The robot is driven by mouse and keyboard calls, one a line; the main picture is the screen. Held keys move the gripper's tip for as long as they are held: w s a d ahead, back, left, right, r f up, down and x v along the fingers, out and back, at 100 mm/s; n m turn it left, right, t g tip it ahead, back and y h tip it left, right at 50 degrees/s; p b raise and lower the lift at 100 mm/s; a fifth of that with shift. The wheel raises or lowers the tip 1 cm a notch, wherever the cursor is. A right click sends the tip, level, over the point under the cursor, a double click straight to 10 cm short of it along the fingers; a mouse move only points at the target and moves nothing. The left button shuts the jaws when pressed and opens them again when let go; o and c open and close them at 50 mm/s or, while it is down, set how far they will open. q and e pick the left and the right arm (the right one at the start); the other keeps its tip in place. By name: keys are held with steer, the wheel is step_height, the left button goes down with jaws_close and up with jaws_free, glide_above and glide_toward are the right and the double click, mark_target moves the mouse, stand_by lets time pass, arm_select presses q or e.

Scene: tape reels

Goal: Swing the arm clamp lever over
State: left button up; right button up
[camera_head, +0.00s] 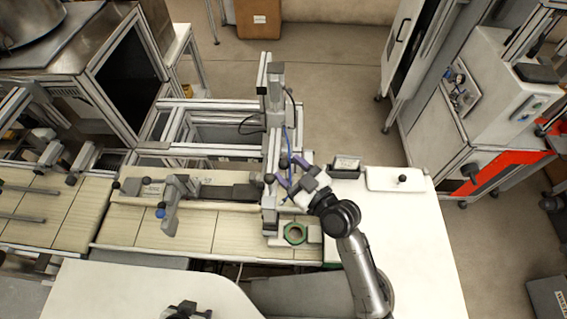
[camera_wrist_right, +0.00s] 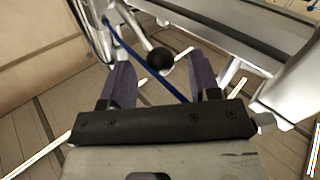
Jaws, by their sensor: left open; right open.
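A black ball knob (camera_wrist_right: 160,60), which looks like the clamp lever's end, lies just beyond and between my right gripper's purple fingers in the right wrist view. In the head view a dark knob (camera_head: 284,163) shows by the upright metal post (camera_head: 274,105). My right gripper (camera_head: 291,171) is open beside this post, its fingers pointing left toward it; I see no contact with the knob. A blue cable (camera_wrist_right: 142,65) runs across the space between the fingers. My left gripper (camera_head: 188,311) shows only partly at the bottom edge, away from the post.
A green-rimmed ring (camera_head: 295,233) sits on the bench below the post. A grey fixture with a blue knob (camera_head: 160,212) stands left. A second black knob (camera_head: 269,178) is close to my right fingers. A white plate with a knob (camera_head: 401,179) lies right; the white tabletop (camera_head: 420,250) is clear.

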steer(key=shift+x, duration=1.35)
jaws_close()
